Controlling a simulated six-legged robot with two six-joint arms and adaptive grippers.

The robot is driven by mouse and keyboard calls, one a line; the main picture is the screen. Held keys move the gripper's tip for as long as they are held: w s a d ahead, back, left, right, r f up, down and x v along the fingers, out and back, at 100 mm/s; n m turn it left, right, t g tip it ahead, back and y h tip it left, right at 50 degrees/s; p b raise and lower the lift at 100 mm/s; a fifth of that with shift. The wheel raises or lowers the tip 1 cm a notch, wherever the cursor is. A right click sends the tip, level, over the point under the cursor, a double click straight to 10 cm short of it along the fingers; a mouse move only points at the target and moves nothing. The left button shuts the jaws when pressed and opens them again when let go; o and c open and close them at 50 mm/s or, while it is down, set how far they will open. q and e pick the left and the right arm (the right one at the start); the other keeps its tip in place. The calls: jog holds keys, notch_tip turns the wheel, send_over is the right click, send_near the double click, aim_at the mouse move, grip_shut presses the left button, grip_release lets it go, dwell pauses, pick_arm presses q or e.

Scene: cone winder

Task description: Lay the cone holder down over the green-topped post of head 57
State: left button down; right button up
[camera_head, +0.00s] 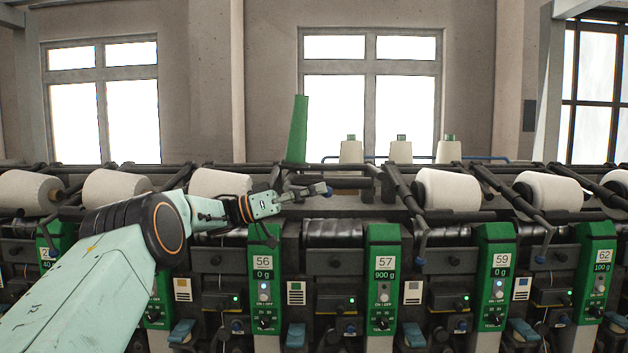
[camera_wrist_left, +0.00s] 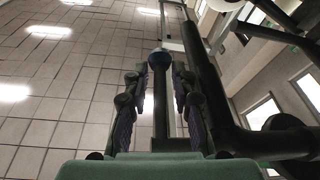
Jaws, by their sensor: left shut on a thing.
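The green-topped post (camera_head: 384,250) of head 57 stands right of centre in the head view, labelled 57 and 900 g. My left gripper (camera_head: 306,192) is shut on the holder near the knob. My right gripper is out of view.
White yarn cones lie on neighbouring heads, including one at left (camera_head: 218,184) behind my gripper and one at right (camera_head: 448,190). Posts 56 (camera_head: 263,265) and 59 (camera_head: 496,262) flank head 57. A tall green cone (camera_head: 297,130) and several white cones stand behind.

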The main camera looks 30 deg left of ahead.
pick_arm(q)
jog(key=shift+s+a+f+g+y+p, duration=0.2)
jog(key=shift+g+y+p, duration=0.5)
jog(key=shift+p, duration=1.1)
jog(key=shift+f+y+p, duration=0.35)
jog(key=shift+y+p, duration=0.05)
jog(key=shift+p, duration=0.15)
jog(key=shift+s+a+f+m+g+y+p, duration=0.25)
jog(key=shift+a+f+g+y, duration=0.35)
jog(key=shift+g+y, duration=0.75)
jog(key=shift+s+a+f+g+y+p, duration=0.2)
jog(key=shift+s+a+f+g+y, duration=0.4)
jog(key=shift+y, duration=1.25)
jog(key=shift+s+a+f+m+g+y+p, duration=0.15)
jog(key=shift+a+f+g+y, duration=0.4)
jog(key=shift+g+y, duration=0.95)
jog(key=shift+a+r+y, duration=0.15)
jog(key=shift+a+y, duration=0.1)
jog(key=shift+y, duration=0.15)
